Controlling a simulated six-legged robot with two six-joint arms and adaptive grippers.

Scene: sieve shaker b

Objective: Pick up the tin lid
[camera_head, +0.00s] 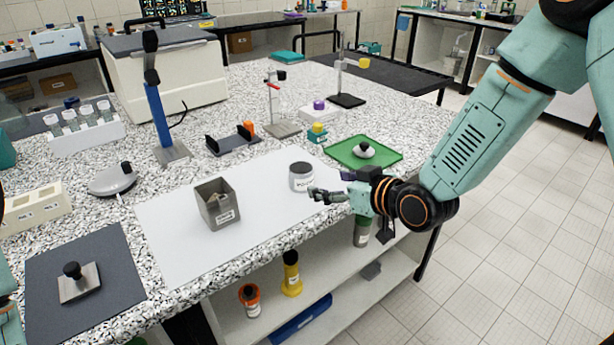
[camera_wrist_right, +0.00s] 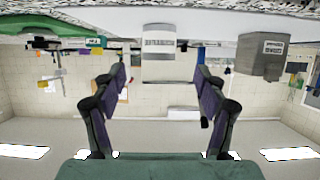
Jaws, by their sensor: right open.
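A round pale lid with a dark knob (camera_head: 364,151) lies on a green tray (camera_head: 393,157) at the right of the bench. A square grey plate with a black knob (camera_head: 78,284) lies on a dark mat (camera_head: 110,255) at front left. A labelled round tin (camera_head: 301,178) stands on the white sheet, and in the right wrist view (camera_wrist_right: 158,42) it shows upside down beyond my fingers. My right gripper (camera_head: 322,194) is open and empty, just in front of that tin. In the wrist view its fingers (camera_wrist_right: 160,82) are apart. My left gripper is out of view.
A square grey container (camera_head: 218,204) stands open on the white sheet (camera_head: 175,235). A small stand (camera_head: 283,128), a dark holder (camera_head: 232,140) and a blue upright tool (camera_head: 160,125) stand behind. Yellow and orange bottles (camera_head: 291,275) sit on the shelf below.

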